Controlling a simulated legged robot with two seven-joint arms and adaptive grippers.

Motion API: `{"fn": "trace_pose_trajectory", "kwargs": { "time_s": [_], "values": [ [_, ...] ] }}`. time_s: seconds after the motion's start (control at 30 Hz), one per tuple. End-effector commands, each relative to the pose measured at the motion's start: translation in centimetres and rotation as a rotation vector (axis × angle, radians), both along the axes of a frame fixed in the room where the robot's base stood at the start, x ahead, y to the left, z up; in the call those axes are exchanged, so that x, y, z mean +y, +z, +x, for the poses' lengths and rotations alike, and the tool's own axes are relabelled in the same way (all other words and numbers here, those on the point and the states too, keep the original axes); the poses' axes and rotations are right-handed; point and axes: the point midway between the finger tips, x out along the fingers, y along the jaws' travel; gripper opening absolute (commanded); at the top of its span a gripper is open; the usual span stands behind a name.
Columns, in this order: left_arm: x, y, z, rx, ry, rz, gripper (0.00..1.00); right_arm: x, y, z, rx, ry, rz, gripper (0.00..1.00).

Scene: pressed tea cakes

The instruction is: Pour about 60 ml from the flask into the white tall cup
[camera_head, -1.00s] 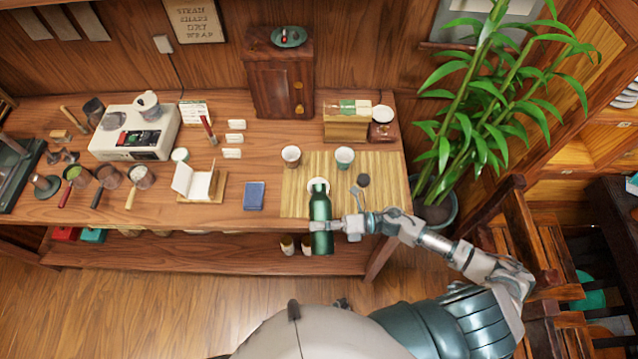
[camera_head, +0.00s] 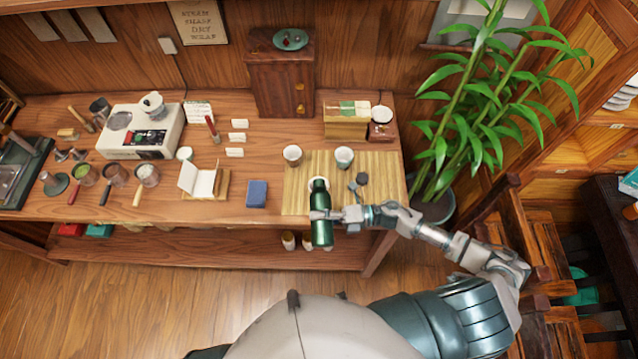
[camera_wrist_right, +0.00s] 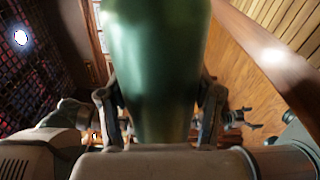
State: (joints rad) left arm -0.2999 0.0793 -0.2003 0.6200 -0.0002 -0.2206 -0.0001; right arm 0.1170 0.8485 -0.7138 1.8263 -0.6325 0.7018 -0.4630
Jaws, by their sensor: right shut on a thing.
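The green flask (camera_head: 320,230) is held in front of the table mat, its narrow neck toward the top of the picture. It looks roughly upright. My right gripper (camera_head: 324,215) is shut around its body, and in the right wrist view the flask (camera_wrist_right: 155,70) sits between both fingers (camera_wrist_right: 158,125). Two pale cups stand on the mat beyond the flask: a left cup (camera_head: 292,156) with a brownish inside and a right cup (camera_head: 344,158) with a greyish-green inside. I cannot tell which is the white tall cup. My left gripper is not in view.
The striped mat (camera_head: 385,185) carries a small white dish (camera_head: 312,182), partly hidden behind the flask neck, and dark small utensils (camera_head: 358,184) right of the flask. A blue booklet (camera_head: 257,194) lies left of the mat. A wooden box (camera_head: 346,126) stands behind it.

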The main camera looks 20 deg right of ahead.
Motion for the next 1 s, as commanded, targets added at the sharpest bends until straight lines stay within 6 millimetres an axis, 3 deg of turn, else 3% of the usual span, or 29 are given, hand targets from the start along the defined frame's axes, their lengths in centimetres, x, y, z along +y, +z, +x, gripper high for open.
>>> {"fn": "trace_pose_trajectory", "kwargs": {
  "time_s": [1.0],
  "values": [
    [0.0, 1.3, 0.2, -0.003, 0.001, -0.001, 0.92, 0.2, 1.0, -0.7, 0.071, 0.000, 0.016, 0.07]
  ]
}}
